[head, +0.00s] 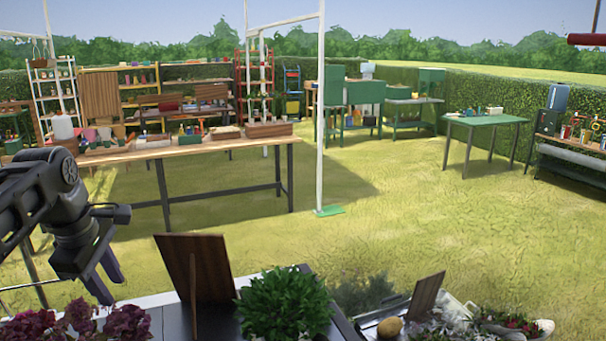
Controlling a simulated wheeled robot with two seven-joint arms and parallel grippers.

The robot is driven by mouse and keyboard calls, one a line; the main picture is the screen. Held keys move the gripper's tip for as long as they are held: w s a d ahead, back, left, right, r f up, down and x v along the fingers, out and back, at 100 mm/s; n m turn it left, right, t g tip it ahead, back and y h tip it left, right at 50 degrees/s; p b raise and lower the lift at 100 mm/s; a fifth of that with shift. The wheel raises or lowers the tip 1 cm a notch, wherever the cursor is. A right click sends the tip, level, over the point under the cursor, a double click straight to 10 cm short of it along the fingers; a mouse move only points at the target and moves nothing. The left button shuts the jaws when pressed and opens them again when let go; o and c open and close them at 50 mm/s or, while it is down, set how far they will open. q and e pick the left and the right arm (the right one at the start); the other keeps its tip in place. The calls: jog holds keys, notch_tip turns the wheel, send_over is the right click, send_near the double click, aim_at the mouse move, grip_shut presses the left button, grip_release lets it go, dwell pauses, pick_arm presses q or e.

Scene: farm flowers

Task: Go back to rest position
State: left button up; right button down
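My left gripper (112,288) hangs down at the left, above the near table with the plants. Its two dark fingers point down and stand apart, with nothing seen between them. My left arm comes in from the left edge. My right gripper and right arm are not in this view.
Dark red flowers (80,322), a wooden board (196,270), a green bush (284,303) and a second board (426,297) line the near edge. A long wooden table (160,150) with planters stands beyond. A white post (321,120) rises mid-view. Open grass (420,220) lies right of it.

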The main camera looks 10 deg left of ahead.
pick_arm(q)
jog(key=w+d+f+m+h, duration=0.1)
jog(key=w+d+f+m, duration=0.25)
jog(key=f, duration=0.45)
jog(key=w+d+f+m, duration=0.2)
jog(key=w+d+f, duration=0.25)
jog(key=f, duration=0.35)
jog(key=s+d+f+m+g+h, duration=0.15)
jog(key=d+f, duration=0.25)
jog(key=f, duration=0.4)
jog(key=d+f+m, duration=0.2)
jog(key=d+f, duration=0.3)
jog(key=f, duration=0.4)
jog(key=s+d+f+m+h+b, duration=0.1)
jog(key=s+d+f+m, duration=0.1)
jog(key=s+d+f, duration=0.4)
jog(key=s+d+f+m, duration=0.2)
jog(key=s+d+f, duration=0.2)
jog(key=f, duration=0.5)
jog(key=s+d+f+m, duration=0.2)
jog(key=s+d+f, duration=0.1)
jog(key=s, duration=0.5)
jog(key=s+d+f+m+g, duration=0.1)
jog(key=s+d+f+m, duration=0.1)
jog(key=s, duration=0.6)
notch_tip(320, 180, down, 2)
jog(key=shift+d+h, duration=0.45)
jog(key=shift+d, duration=0.25)
